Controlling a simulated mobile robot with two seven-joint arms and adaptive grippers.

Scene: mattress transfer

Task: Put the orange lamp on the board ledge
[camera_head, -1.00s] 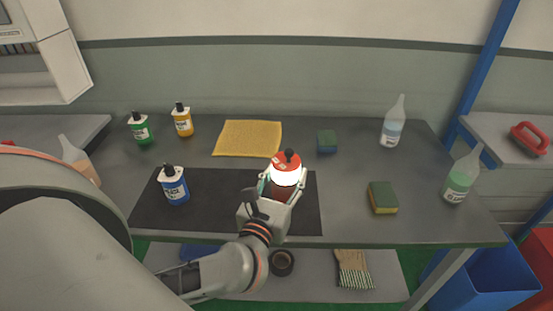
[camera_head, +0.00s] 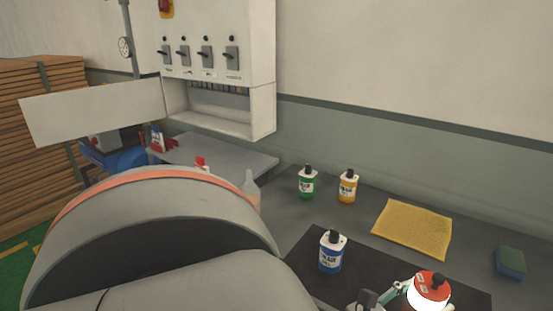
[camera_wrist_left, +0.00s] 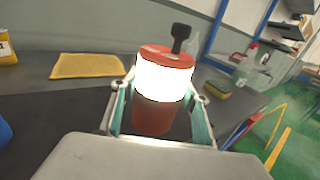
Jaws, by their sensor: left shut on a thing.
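The orange lamp (camera_head: 428,291) has a red-orange cap and base, a glowing white band and a dark knob on top. It is upright in my left gripper (camera_wrist_left: 160,108), whose two fingers are shut on its sides in the left wrist view. In the head view lamp and gripper are at the lower right, over the black mat, and the gripper is partly cut off by the bottom edge. The white switch board (camera_head: 217,50) hangs on the wall at upper left. Its ledge (camera_head: 212,121) is the open recess below the switches, with its flap open. My right gripper is not in view.
A blue bottle (camera_head: 331,252) stands on the black mat (camera_head: 305,262). Green (camera_head: 307,184) and yellow (camera_head: 347,187) bottles stand behind it, left of a yellow cloth (camera_head: 413,229). A clear bottle (camera_head: 250,190) is near the table's left end. A grey side shelf (camera_head: 215,155) lies below the board.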

